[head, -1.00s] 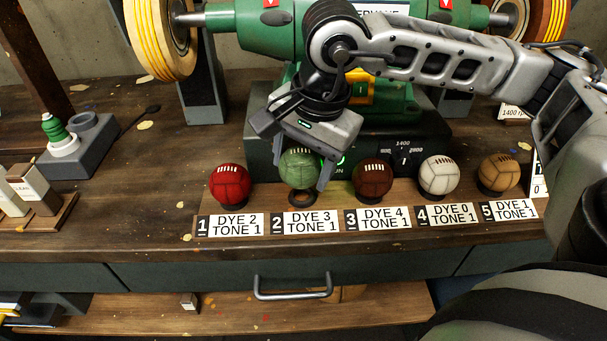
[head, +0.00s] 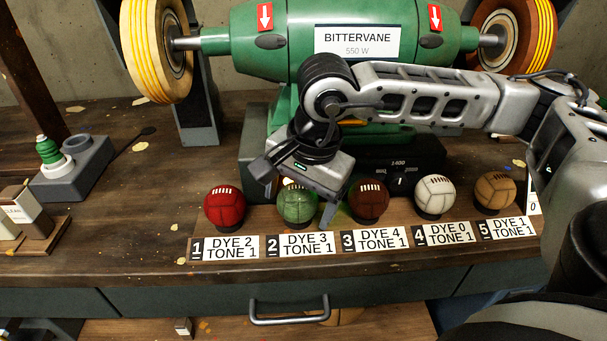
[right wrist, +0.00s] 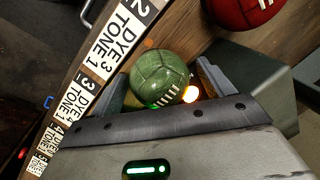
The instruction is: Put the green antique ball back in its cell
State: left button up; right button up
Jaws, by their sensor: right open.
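The green ball (head: 298,204) sits in the second place of the row, behind the label "2 DYE 3 TONE 1" (head: 305,244). My right gripper (head: 299,203) is over the green ball, open, with a finger on either side. In the right wrist view the green ball (right wrist: 158,77) lies between the two spread fingers (right wrist: 165,88); I cannot tell whether either touches it. My left gripper is not in view.
A red ball (head: 225,206) stands close on the left and a dark brown ball (head: 369,202) close on the right. A white ball (head: 435,195) and a tan ball (head: 495,191) follow. The green grinder (head: 260,40) rises behind.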

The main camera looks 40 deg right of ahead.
aim_at(317, 206)
jog(key=shift+r, duration=0.2)
notch_tip(317, 206, up, 15)
jog(key=s+d+p, duration=0.1)
jog(key=s, duration=0.1)
jog(key=shift+s+d+p, duration=0.15)
jog(key=shift+s+p, duration=0.2)
